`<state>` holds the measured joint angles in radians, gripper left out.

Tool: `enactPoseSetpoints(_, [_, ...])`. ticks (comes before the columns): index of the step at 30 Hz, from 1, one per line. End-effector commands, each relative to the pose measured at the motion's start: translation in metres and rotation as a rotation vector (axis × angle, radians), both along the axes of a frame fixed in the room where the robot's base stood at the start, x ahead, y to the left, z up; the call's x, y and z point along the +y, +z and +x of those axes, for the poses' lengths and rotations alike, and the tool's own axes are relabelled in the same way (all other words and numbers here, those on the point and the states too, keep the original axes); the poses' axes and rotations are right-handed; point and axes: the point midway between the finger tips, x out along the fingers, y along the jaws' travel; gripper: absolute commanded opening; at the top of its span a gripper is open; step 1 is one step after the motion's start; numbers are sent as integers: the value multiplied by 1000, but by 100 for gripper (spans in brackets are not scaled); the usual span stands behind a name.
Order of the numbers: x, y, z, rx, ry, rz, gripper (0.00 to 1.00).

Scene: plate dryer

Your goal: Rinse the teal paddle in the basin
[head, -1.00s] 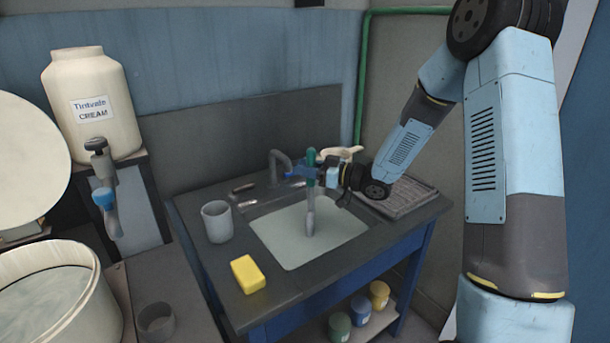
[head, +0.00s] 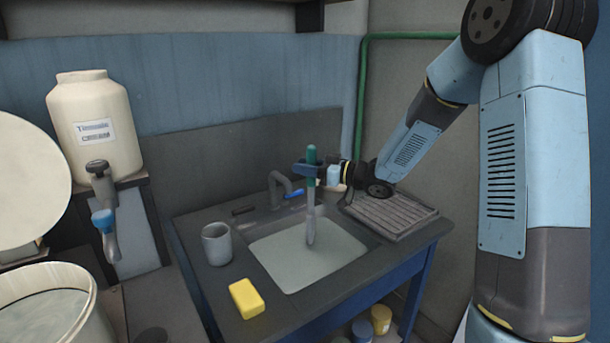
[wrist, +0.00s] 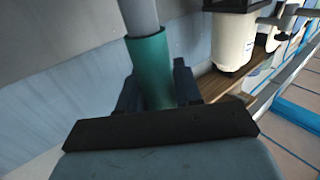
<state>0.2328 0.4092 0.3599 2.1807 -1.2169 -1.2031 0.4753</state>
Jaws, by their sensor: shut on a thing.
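The teal paddle (head: 310,215) stands nearly upright, with its teal handle at the top and its grey shaft pointing down over the basin (head: 290,270). Its lower end appears at or in the basin's pale water; I cannot tell how deep. My gripper (head: 311,170) is shut on the teal handle, above the basin. In the wrist view the teal handle (wrist: 150,68) sits between the dark fingers, and the grey shaft runs out of the top edge.
A grey tap (head: 280,183) with a blue lever stands behind the basin. A grey cup (head: 216,245) and a yellow sponge (head: 246,299) are on the counter at left. A ribbed drain board (head: 392,213) lies at right. A cream jar (head: 95,125) stands at far left.

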Motion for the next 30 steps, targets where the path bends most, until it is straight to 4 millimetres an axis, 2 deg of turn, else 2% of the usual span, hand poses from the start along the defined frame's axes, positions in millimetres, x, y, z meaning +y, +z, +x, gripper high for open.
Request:
enactPoseSetpoints(16, [0, 38, 0, -2, -1, -1, 4])
enactPoseSetpoints(30, [0, 42, 0, 0, -1, 0, 4])
